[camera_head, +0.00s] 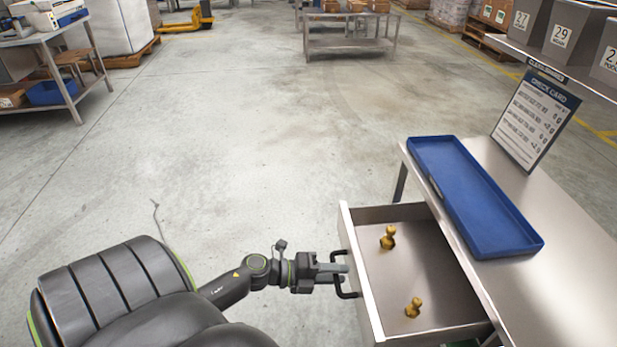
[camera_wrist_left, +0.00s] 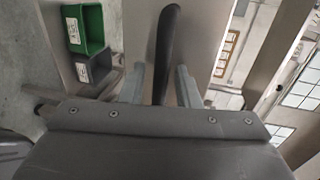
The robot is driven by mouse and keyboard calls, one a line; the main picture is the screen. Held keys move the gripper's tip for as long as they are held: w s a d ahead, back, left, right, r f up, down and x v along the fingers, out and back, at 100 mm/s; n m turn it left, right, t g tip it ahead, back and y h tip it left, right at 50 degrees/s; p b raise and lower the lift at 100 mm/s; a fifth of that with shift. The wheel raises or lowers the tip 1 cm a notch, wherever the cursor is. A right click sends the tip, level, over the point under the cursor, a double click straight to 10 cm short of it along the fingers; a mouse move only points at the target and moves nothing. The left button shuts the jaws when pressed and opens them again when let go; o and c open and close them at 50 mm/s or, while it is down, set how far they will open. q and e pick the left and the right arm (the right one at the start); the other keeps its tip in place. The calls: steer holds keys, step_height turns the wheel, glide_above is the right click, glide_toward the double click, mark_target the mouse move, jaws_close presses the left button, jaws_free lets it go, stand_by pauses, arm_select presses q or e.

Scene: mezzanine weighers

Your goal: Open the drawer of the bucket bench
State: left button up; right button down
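The bucket bench (camera_head: 570,285) is a steel table at the right. Its drawer (camera_head: 400,272) stands well out toward the left, its inside showing. Two brass weights (camera_head: 388,238) (camera_head: 413,308) are in it. The drawer's black bar handle (camera_head: 347,294) is on its front panel. My left gripper (camera_head: 341,273) is at the handle. In the left wrist view the handle (camera_wrist_left: 165,45) lies between the two fingers of my left gripper (camera_wrist_left: 161,85), with a gap visible on each side, so the fingers are open around it. My right gripper is not in view.
A blue tray (camera_head: 475,195) lies on the bench top beside a standing check card (camera_head: 537,118). Numbered grey buckets (camera_head: 575,35) stand on a shelf above. The floor left of the drawer is clear. Another table (camera_head: 350,43) stands far back.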

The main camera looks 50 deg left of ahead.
arm_select(q)
steer(key=b+v, duration=0.1)
steer(key=v, duration=1.6)
steer(key=shift+s, duration=0.2)
steer(key=shift+a, duration=0.1)
